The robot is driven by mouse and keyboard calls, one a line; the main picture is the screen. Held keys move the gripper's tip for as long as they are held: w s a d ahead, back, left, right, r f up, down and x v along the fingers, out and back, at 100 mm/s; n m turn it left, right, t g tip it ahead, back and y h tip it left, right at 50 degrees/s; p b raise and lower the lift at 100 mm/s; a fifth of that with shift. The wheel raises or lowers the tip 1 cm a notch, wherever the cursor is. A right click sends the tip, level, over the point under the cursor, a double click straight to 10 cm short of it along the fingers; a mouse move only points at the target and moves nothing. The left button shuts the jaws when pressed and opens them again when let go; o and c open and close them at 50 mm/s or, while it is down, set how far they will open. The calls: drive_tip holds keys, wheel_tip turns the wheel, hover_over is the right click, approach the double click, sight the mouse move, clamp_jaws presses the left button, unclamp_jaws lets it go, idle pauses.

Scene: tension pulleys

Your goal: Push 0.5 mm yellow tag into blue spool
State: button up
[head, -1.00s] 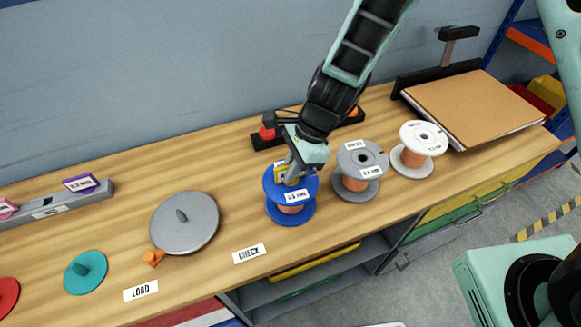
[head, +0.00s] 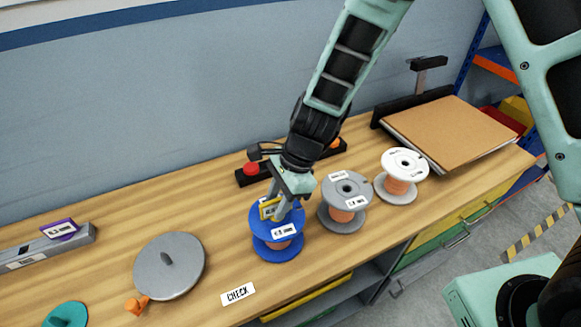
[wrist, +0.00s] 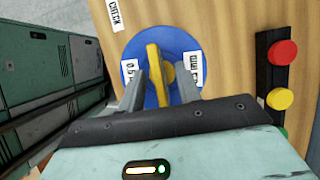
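The blue spool (head: 277,251) stands upright on the bench, with white labels on its top flange. It also shows from above in the wrist view (wrist: 184,40). The yellow tag (head: 268,208) stands on edge at the spool's top, over its middle; it also shows in the wrist view (wrist: 155,75). My gripper (head: 283,212) points down over the spool. Its two fingers (wrist: 162,92) are on either side of the tag, with a visible gap on the right side. The tag's lower end is hidden, so its depth in the spool cannot be told.
A grey spool (head: 345,212) and a white spool (head: 404,164) stand to the right. A button box (head: 252,171) is close behind the blue spool. A grey disc (head: 169,266) and a CHECK label (head: 238,293) lie to the left. A purple tag (head: 61,229) sits in a grey rack.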

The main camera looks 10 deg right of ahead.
drive_tip(key=v, duration=1.6)
drive_tip(key=shift+d, duration=0.15)
drive_tip(key=s+d+r+n+h, duration=0.1)
drive_tip(key=s+n, duration=0.8)
drive_tip(key=n, duration=0.2)
drive_tip(key=s+d+r+n+t+h, duration=0.1)
drive_tip(key=s+d+n+h, duration=0.1)
drive_tip(key=s+n, duration=0.8)
drive_tip(key=shift+s+d+n+h, duration=0.25)
drive_tip(key=shift+d+n+h, duration=0.05)
drive_tip(key=shift+n, duration=0.5)
drive_tip(key=shift+r, duration=0.1)
